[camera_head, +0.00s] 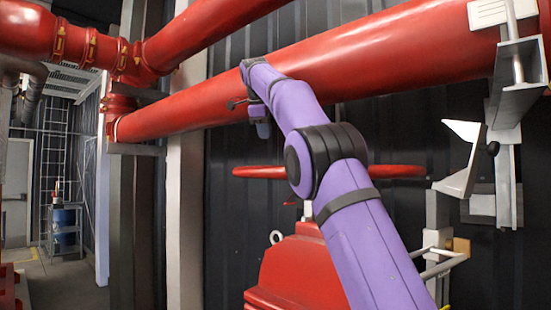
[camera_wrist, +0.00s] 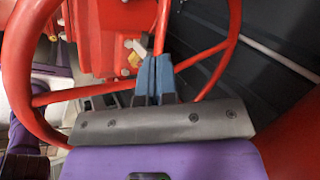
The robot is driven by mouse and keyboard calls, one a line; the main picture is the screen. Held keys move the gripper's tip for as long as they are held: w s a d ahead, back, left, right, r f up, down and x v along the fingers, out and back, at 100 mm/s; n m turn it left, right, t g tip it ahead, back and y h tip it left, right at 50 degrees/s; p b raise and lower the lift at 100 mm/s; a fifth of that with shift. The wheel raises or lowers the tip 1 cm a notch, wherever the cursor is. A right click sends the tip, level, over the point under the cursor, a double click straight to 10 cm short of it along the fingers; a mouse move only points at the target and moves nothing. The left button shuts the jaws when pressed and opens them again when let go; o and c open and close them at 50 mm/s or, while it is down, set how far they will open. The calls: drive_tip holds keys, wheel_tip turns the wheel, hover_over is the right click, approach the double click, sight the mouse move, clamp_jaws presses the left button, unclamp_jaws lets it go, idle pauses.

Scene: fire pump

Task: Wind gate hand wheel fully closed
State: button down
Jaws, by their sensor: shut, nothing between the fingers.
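The red gate hand wheel (camera_head: 262,172) lies flat and edge-on above a red valve body (camera_head: 303,268) in the head view. My arm hides the wheel's middle. The wheel's rim (camera_wrist: 17,75) and spokes fill much of the wrist view, with the valve body (camera_wrist: 102,38) beyond. My gripper (camera_wrist: 154,66) is shut, its blue-grey fingertips together over the wheel's inside. A red spoke runs up from just behind the fingertips; I cannot tell whether they touch it. In the head view my gripper (camera_head: 263,130) hangs above the wheel's left part, its fingertips unclear.
A thick red pipe (camera_head: 400,62) crosses close above and behind my wrist. A grey bracket (camera_head: 517,85) and a pale angled plate (camera_head: 462,160) stand at right. A dark corrugated wall (camera_head: 225,215) is behind the wheel. A passage with a blue drum (camera_head: 66,230) opens at far left.

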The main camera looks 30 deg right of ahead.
drive_tip(key=s+a+f+n, duration=0.1)
drive_tip(key=s+a+n, duration=0.1)
drive_tip(key=s+n, duration=0.2)
drive_tip(key=s+a+n+t+y, duration=0.1)
drive_tip(key=s+n, duration=0.3)
drive_tip(key=s, duration=0.7)
drive_tip(key=s+a+f+n+t, duration=0.1)
drive_tip(key=s+a+n, duration=0.2)
drive_tip(key=s, duration=0.5)
drive_tip(key=shift+a+f+n, duration=0.3)
drive_tip(key=shift+a+n, duration=0.1)
drive_tip(key=shift+n, duration=0.2)
drive_tip(key=shift+s+f+y, duration=0.1)
drive_tip(key=shift+f+y, duration=0.1)
drive_tip(key=shift+y, duration=0.1)
drive_tip(key=x, duration=0.9)
drive_tip(key=shift+w+f, duration=0.25)
drive_tip(key=shift+w, duration=0.1)
